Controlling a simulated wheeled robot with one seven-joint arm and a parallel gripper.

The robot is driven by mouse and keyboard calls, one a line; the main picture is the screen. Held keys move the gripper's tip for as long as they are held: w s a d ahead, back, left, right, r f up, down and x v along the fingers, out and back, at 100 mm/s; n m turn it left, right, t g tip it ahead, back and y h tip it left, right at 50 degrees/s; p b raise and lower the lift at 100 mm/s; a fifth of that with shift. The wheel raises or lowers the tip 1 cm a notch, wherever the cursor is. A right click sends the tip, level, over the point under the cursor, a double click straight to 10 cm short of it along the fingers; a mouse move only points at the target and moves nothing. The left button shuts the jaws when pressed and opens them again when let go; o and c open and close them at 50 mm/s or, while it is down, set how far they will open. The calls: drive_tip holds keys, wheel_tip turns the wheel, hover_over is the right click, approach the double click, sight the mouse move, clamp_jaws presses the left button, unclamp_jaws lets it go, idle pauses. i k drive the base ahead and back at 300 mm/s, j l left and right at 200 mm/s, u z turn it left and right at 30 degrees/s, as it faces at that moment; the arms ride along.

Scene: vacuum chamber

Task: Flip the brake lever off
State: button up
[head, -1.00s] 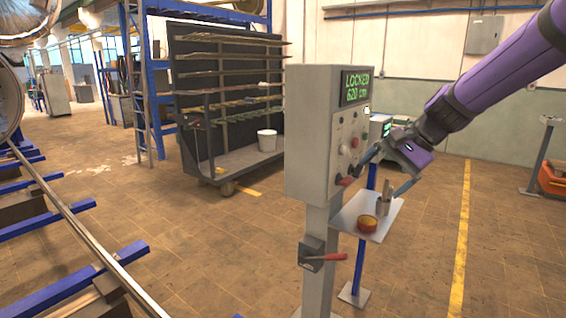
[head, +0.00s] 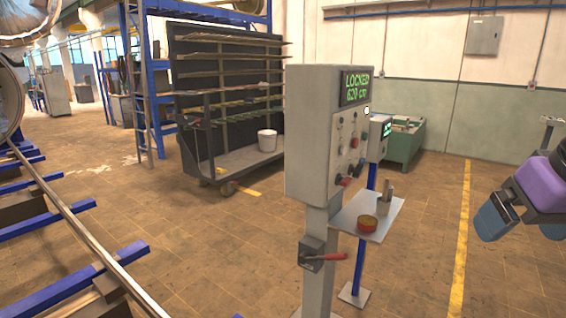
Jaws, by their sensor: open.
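The brake lever (head: 330,257) has a red handle and sits in a dark bracket low on the grey post of the control pedestal. Its handle sticks out to the right, about level. My gripper (head: 487,226) is at the right side of the head view, well to the right of the lever and apart from it. Its bluish fingers point down and left, and nothing shows between them. The control box (head: 308,135) above the post has a green display (head: 356,88) reading "LOCKED 620" and several knobs and switches on its front.
A small shelf (head: 385,212) juts from the post above the lever, holding a red round tin (head: 367,222) and a grey cup (head: 385,203) with tools. A blue post (head: 362,265) stands just behind. The floor between my gripper and the pedestal is clear.

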sight(303, 257)
drive_tip(key=i+l, duration=0.65)
drive_tip(key=l, duration=0.15)
